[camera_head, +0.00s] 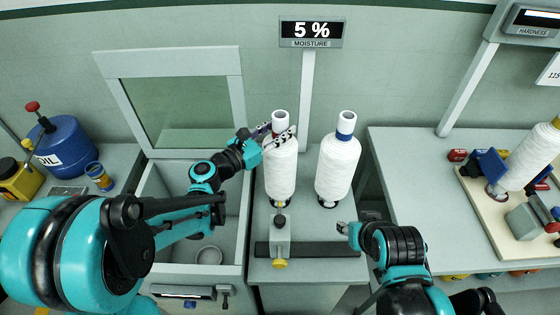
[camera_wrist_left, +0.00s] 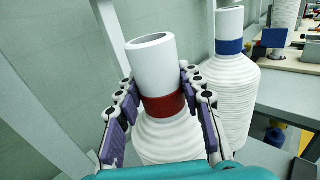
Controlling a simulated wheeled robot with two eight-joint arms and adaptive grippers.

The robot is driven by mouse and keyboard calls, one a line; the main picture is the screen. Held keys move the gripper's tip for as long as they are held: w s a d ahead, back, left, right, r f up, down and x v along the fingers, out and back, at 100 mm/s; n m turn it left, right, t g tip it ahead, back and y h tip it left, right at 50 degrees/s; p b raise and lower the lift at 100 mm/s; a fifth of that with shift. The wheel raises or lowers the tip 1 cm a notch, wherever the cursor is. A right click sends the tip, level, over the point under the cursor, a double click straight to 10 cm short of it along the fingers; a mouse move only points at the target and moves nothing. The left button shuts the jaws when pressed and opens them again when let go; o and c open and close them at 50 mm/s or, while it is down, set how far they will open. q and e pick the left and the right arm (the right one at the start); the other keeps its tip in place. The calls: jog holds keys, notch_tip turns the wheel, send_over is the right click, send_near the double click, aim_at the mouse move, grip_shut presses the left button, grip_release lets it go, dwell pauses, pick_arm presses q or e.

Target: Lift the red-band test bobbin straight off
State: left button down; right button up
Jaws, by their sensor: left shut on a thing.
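The red-band test bobbin (camera_head: 281,172) is a white wound bobbin standing upright on the bench at the centre of the head view. In the left wrist view its red band (camera_wrist_left: 164,104) sits below a bare white tube end. My left gripper (camera_head: 279,136) is shut on the bobbin around the red band, one finger on each side. The band is mostly hidden by the fingers in the head view. A blue-band bobbin (camera_head: 337,168) stands upright just to the right, apart from it. My right gripper (camera_head: 346,228) is low in front of the bobbins; its finger opening is unclear.
An open-fronted chamber (camera_head: 175,95) with a raised glass panel is at left. A dark bar (camera_head: 325,249) lies in front. A blue oil can (camera_head: 66,147) stands far left; a hardness stand (camera_head: 470,80) is at right.

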pick_arm(q)
notch_tip(320, 180, up, 12)
jog(key=p, duration=0.5)
jog(key=shift+r+p, duration=0.25)
jog(key=shift+p, duration=0.1)
